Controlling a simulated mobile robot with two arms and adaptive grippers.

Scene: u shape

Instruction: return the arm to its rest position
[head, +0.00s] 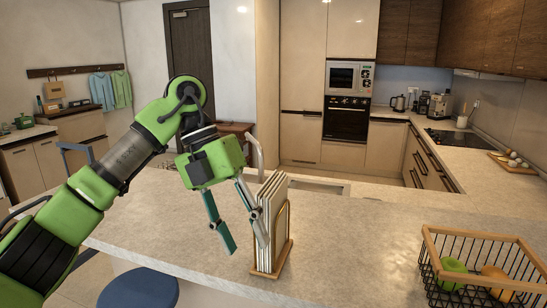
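My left arm comes in from the left, bent at a raised joint. Its green and black gripper (246,247) points down over the counter (350,235). The two fingers are spread apart, with nothing held between them. The right-hand finger overlaps the left side of a wooden rack (284,250) holding upright pale plates (272,205). I cannot tell whether that finger touches the plates. My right gripper is not in view.
A basket (480,236) with a green and an orange item stands at the right. A sink (318,187) lies behind the rack. A blue stool (140,290) stands at the counter's front. The counter between rack and basket is clear.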

